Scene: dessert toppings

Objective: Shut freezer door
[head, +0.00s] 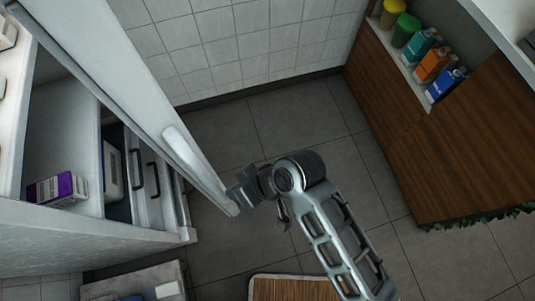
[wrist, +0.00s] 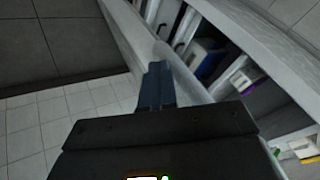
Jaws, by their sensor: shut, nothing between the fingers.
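The white freezer door (head: 140,95) stands open in the head view, running diagonally from the upper left to the middle. A pale handle (head: 185,150) is on its face. The freezer's interior shows behind it. My gripper (head: 241,195) is at the door's lower free end; whether it touches is unclear. In the wrist view, my gripper's dark fingers (wrist: 157,72) are together and empty, close against the pale door (wrist: 135,35). The finger tips partly overlap the door, so contact is hidden.
Inside the freezer are a purple-and-white carton (head: 57,188) and drawers with black handles (head: 152,180). A wooden counter (head: 465,140) with colored cartons and tubs stands at right. A wooden-topped item (head: 295,288) lies at the bottom. Grey tiled floor (head: 285,115) is clear between them.

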